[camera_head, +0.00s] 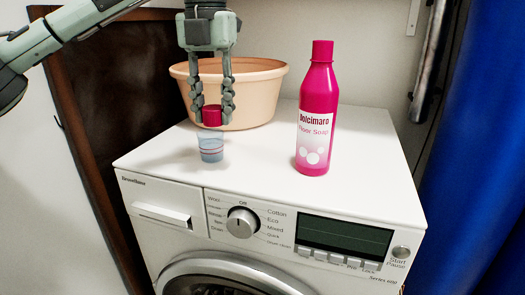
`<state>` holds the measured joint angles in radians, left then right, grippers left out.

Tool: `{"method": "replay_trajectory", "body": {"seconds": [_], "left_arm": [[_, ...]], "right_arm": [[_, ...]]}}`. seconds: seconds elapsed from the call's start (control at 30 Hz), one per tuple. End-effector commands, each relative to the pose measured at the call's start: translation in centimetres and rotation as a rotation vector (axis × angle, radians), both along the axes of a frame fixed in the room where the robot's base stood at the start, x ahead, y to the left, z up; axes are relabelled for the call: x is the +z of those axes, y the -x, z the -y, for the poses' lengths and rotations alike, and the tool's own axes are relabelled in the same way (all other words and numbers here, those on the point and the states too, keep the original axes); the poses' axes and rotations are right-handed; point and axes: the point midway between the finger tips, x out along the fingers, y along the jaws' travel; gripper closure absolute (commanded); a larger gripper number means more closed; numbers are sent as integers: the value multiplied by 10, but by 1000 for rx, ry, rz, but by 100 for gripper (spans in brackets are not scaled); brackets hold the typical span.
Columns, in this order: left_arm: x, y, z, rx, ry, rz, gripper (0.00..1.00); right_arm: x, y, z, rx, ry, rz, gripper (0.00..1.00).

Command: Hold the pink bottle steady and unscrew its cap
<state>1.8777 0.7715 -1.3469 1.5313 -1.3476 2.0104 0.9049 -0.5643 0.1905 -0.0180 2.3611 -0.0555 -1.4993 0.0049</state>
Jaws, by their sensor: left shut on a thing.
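The pink bottle (314,125) stands upright on the white washing machine top, right of the middle, with a white label. Its pink cap (322,50) sits on its neck. My left gripper (212,112) points down, to the left of the bottle and apart from it. Its fingers are shut on a small dark pink-red piece (212,116). I cannot tell whether the piece and the cup are joined. My right gripper is not in view.
A peach-coloured basin (262,92) stands behind my left gripper. The washing machine (375,185) has free top surface around the bottle and along the front right. A wall is behind, and a blue hanging surface (485,150) is at the right.

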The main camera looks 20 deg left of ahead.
Motion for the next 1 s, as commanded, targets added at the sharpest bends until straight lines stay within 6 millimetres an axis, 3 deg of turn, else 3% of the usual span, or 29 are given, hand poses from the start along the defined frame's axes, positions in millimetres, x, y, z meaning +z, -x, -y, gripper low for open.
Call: {"method": "replay_trajectory", "body": {"seconds": [0.03,0.2,0.4,0.57,0.83,1.0], "left_arm": [[-12,-8,12,-5,0,-6,100],[-32,-32,42,-2,-1,-4,100],[-49,-52,65,-1,-1,-2,100],[-57,-56,69,-1,-1,-2,100],[-92,-55,69,0,-1,-2,100],[-94,-56,69,0,0,1,100]], "right_arm": [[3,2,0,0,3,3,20],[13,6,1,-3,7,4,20],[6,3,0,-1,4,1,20],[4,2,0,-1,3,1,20],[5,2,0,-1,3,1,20],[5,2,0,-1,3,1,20]]}}
